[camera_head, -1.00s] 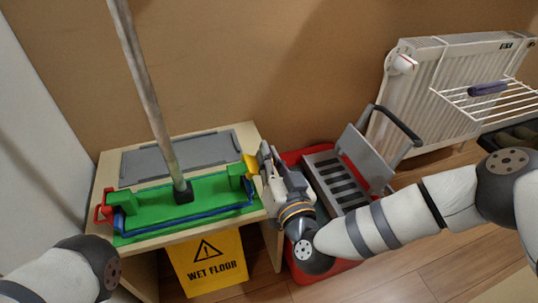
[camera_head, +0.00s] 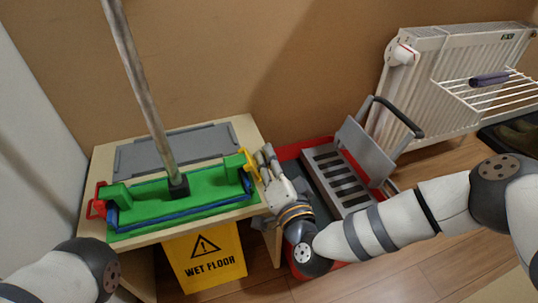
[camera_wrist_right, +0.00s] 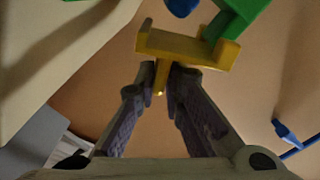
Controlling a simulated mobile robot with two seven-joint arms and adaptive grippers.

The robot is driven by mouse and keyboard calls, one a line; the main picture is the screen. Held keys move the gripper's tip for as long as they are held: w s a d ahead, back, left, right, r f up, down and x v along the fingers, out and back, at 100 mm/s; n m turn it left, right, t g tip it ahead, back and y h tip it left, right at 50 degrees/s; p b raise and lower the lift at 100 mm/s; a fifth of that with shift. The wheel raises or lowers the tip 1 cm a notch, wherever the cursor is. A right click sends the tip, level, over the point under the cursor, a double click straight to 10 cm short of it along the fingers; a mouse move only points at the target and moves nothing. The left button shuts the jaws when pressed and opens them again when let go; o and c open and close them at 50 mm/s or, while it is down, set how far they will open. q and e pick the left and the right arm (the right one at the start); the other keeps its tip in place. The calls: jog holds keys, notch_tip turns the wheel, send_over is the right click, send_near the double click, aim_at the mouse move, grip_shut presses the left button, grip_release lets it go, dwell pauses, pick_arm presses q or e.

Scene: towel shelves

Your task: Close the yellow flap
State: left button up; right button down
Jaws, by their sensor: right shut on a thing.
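The yellow flap (camera_head: 248,162) is at the right end of the green mop holder (camera_head: 205,183) on the wooden table. It stands out from the green end block as a bracket shape. My right gripper (camera_head: 264,158) is beside it, coming from the right. In the right wrist view the flap (camera_wrist_right: 190,48) spans above my right fingertips (camera_wrist_right: 162,78), and its narrow tab sits between them, so the gripper is shut on it. A red flap (camera_head: 97,203) is at the holder's left end. My left arm shows at bottom left, but its gripper is out of view.
A grey mop pole (camera_head: 143,90) rises from the green holder. A grey panel (camera_head: 178,148) lies behind it on the table (camera_head: 246,130). A yellow wet floor sign (camera_head: 205,262) stands in front. A red bucket with a grey wringer (camera_head: 345,172) is right of my gripper; a radiator stands behind.

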jog(key=f+m, duration=0.1)
jog(key=f+m+b, duration=0.1)
jog(key=m, duration=0.1)
jog(key=shift+s+a, duration=0.15)
jog(key=shift+a, duration=0.15)
jog(key=shift+s+a+f+m+b, duration=0.1)
jog(key=shift+a+f+m+b, duration=0.2)
jog(key=shift+m, duration=0.5)
jog(key=c, duration=1.8)
grip_release()
jog(key=shift+o, duration=0.2)
jog(key=shift+r, duration=0.1)
jog(key=v, duration=1.2)
